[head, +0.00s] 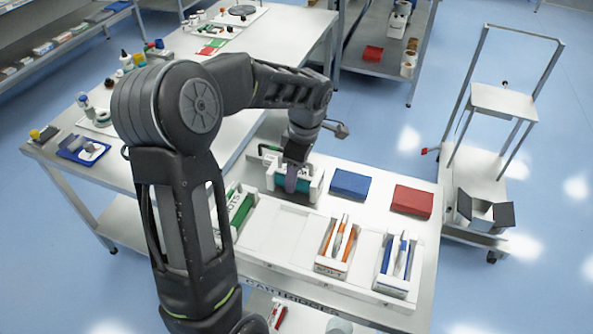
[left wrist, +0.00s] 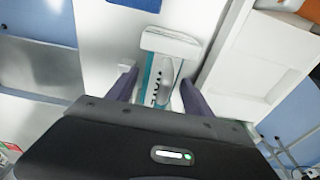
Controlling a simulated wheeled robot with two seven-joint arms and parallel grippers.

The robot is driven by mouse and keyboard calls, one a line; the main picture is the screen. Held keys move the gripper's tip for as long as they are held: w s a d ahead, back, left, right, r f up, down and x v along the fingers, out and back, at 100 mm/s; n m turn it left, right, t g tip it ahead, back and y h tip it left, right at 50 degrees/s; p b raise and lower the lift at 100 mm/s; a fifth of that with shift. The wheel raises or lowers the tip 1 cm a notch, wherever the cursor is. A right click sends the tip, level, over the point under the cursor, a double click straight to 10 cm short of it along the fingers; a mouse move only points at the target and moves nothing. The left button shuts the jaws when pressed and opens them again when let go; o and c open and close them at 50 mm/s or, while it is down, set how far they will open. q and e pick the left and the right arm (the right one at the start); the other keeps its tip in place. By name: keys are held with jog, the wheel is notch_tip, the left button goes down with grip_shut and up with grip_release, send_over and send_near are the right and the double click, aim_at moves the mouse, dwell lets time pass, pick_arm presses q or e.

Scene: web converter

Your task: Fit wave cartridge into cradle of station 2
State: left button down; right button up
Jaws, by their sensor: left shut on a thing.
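I cannot make out which spot is the cradle of station 2. My right gripper is not in view.
The white rack (head: 284,232) holds a green cartridge (head: 241,212), an orange-and-white set (head: 337,240) and a blue-and-white set (head: 397,258), with an empty bay between. A blue block (head: 350,184) and a red block (head: 411,200) lie behind. A trolley (head: 480,180) stands at right.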

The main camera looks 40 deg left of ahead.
pick_arm(q)
jog(key=shift+f, duration=0.2)
jog(key=shift+c, duration=2)
grip_release()
jog(key=shift+r, duration=0.1)
jog(key=shift+r, duration=0.1)
jog(key=r, duration=0.4)
jog(key=d+r, duration=0.1)
jog(key=r, duration=0.3)
jog(key=r+b, duration=0.1)
jog(key=r, duration=0.3)
jog(key=shift+w+d, duration=0.2)
jog(key=shift+w, duration=0.05)
jog(key=shift+o, duration=0.4)
